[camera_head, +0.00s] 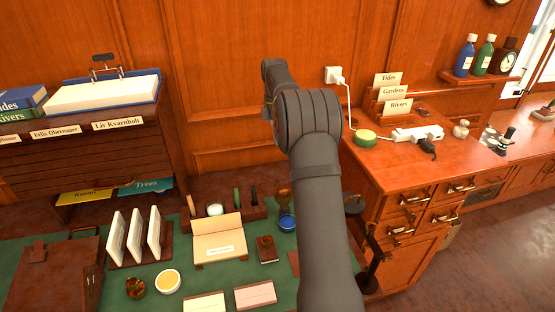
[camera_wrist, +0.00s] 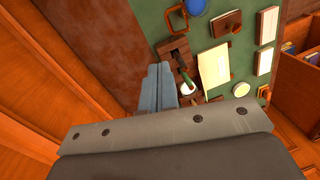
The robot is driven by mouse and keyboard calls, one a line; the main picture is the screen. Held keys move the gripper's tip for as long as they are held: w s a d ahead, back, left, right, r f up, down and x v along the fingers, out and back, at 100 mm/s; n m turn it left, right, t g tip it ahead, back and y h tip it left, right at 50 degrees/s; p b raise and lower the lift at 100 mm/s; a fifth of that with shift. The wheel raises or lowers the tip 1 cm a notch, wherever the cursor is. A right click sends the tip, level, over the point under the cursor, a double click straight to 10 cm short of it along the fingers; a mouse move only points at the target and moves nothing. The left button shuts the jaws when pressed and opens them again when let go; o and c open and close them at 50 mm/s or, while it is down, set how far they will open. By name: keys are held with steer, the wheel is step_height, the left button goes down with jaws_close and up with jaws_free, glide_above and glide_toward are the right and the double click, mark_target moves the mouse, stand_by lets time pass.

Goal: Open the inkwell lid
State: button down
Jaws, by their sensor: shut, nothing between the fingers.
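A dark wooden pen stand (camera_head: 256,211) stands at the back of the green desk top. A small round pot with a pale top (camera_head: 215,209) sits in it and may be the inkwell. I cannot make out a separate lid or hinge. In the wrist view the stand (camera_wrist: 180,50) and the pale pot (camera_wrist: 188,88) lie just right of my gripper (camera_wrist: 159,68). The gripper's two grey-blue fingers are together, with nothing between them, and appear above the desk. In the head view my arm hides the fingers.
A blue jar (camera_head: 287,222) stands right of the stand. A cream folder on a rest (camera_head: 218,240), a dark red block with a knob (camera_head: 266,248) and a yellow-topped tin (camera_head: 168,281) lie in front. Upright white cards (camera_head: 135,238) stand left. The wood wall (camera_head: 200,80) is close behind.

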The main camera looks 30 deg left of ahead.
mark_target(282, 194)
steer(key=s+d+f+m+t+y, duration=0.2)
steer(key=s+f+m+t+y, duration=0.1)
steer(key=f+m, duration=1.3)
steer(key=shift+f, duration=0.15)
steer(key=shift+s+d, duration=0.1)
stand_by(0.4)
steer(key=shift+s+d+r, duration=0.6)
